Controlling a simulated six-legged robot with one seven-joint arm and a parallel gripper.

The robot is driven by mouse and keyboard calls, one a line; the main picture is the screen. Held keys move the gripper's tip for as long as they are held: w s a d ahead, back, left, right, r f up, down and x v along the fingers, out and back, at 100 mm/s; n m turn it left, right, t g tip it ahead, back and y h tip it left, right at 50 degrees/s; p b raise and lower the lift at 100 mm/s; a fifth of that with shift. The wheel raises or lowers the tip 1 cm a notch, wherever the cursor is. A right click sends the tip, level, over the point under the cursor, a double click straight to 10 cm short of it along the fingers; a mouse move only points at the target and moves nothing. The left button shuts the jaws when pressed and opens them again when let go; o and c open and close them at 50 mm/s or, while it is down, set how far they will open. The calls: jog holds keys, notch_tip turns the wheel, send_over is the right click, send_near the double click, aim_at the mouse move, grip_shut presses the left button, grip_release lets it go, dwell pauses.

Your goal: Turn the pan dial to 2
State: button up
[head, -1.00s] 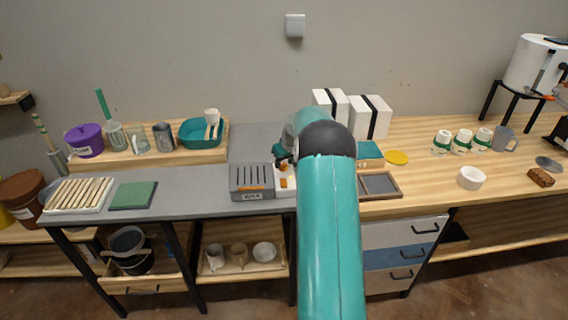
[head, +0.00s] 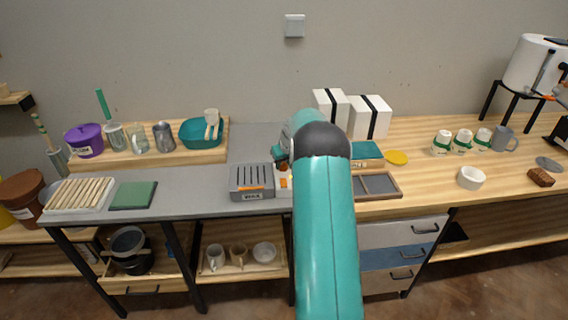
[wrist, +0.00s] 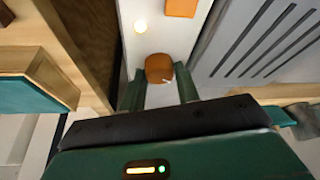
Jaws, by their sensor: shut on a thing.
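The pan dial is a small orange-brown knob (wrist: 159,68) with a pale mark on its face, set on a white panel (wrist: 146,45) in the wrist view. My gripper (wrist: 158,74) has its two green fingers on either side of the knob, closed on it. Any numbers around the dial are too small or hidden to read. In the head view my arm covers most of the panel, and only part of my gripper (head: 281,160) shows at its left.
A wooden-framed tray (head: 378,186) lies to the right.

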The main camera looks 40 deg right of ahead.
jog(key=m, duration=0.1)
jog(key=m+h, duration=0.1)
jog(key=m, duration=0.1)
jog(key=m+g, duration=0.1)
jog(key=m, duration=0.1)
jog(key=shift+w+a+h, duration=0.15)
jog(key=shift+a+h, duration=0.1)
jog(key=shift+h, duration=0.15)
jog(key=m+g, duration=0.1)
jog(key=m, duration=0.2)
jog(key=m+h, duration=0.1)
jog(key=m, duration=0.2)
jog(key=shift+g, duration=0.4)
jog(key=o, duration=0.7)
jog(key=v, duration=1.3)
jog(key=shift+a+r, duration=0.3)
